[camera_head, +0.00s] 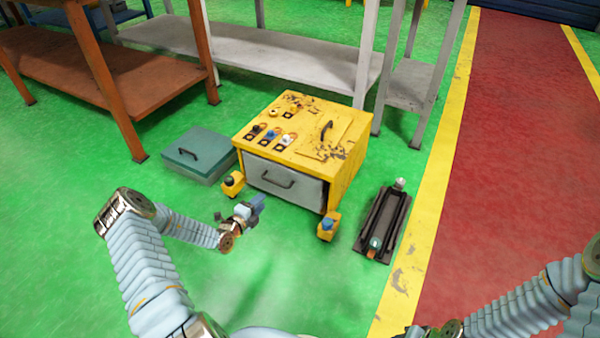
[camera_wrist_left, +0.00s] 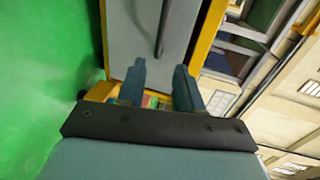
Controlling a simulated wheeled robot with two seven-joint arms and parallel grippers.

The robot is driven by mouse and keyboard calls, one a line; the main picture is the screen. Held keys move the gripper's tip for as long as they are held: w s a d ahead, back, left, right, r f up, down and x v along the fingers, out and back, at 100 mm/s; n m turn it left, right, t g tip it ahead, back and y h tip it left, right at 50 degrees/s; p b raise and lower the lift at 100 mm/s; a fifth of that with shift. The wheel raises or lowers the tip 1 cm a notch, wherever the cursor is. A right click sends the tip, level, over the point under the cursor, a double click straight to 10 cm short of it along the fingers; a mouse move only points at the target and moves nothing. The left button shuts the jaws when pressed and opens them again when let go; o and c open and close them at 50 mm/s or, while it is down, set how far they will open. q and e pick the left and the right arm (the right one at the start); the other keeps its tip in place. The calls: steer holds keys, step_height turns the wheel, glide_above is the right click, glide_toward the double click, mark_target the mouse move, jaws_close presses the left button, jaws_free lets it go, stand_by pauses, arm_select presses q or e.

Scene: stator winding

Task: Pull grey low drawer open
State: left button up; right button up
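The grey low drawer (camera_head: 285,183) is set in the front of a yellow machine cabinet (camera_head: 345,165) and looks shut. Its dark bar handle (camera_head: 277,179) is on the drawer's front. My left gripper (camera_head: 259,203) is in front of the drawer, a little below and left of the handle in the head view. In the left wrist view its two blue fingers (camera_wrist_left: 158,88) are apart with nothing between them. The grey drawer front (camera_wrist_left: 133,40) and the dark handle (camera_wrist_left: 163,30) lie beyond the fingertips. My right gripper is not in view; only part of the right arm shows.
A teal box (camera_head: 197,152) with a handle stands on the green floor left of the cabinet. A black rail device (camera_head: 382,224) lies to the right. Yellow feet (camera_head: 328,227) stick out at the cabinet's front corners. Grey and orange benches (camera_head: 260,52) stand behind. The floor in front is clear.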

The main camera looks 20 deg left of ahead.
mark_target(279, 183)
arm_select(q)
steer(key=b+x, duration=0.3)
steer(key=x, duration=1)
steer(key=shift+w+a+f, duration=0.1)
steer(key=shift+w, duration=0.2)
jaws_close()
